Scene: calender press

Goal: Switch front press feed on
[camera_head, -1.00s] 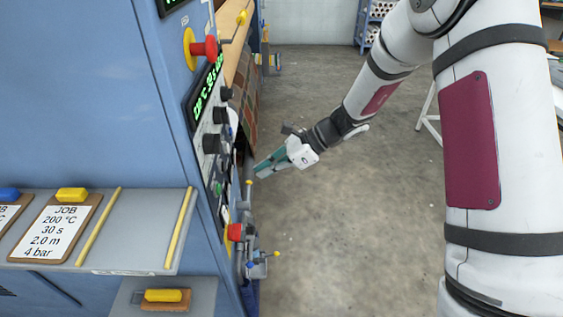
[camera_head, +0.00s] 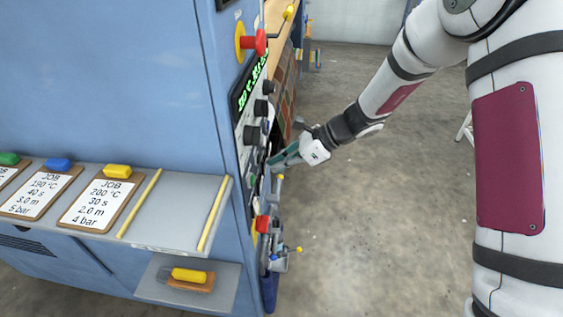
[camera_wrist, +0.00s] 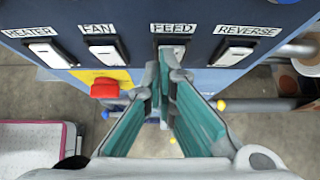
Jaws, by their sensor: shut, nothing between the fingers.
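The press's control panel (camera_head: 258,110) is on the edge of the blue cabinet in the head view. In the wrist view, a row of white rocker switches is labelled HEATER (camera_wrist: 48,54), FAN (camera_wrist: 104,52), FEED (camera_wrist: 171,48) and REVERSE (camera_wrist: 234,54). My gripper (camera_wrist: 166,72) is shut and empty, with its fingertips right at the FEED switch, hiding its lower part. I cannot tell whether they touch it or which way the rocker is set. In the head view, my gripper (camera_head: 280,160) is against the panel's lower part.
A red emergency button (camera_head: 258,42) is high on the panel; a red knob (camera_wrist: 104,90) is below the FAN switch. A shelf (camera_head: 150,205) with job cards sticks out at left. The floor (camera_head: 370,220) right of the press is clear.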

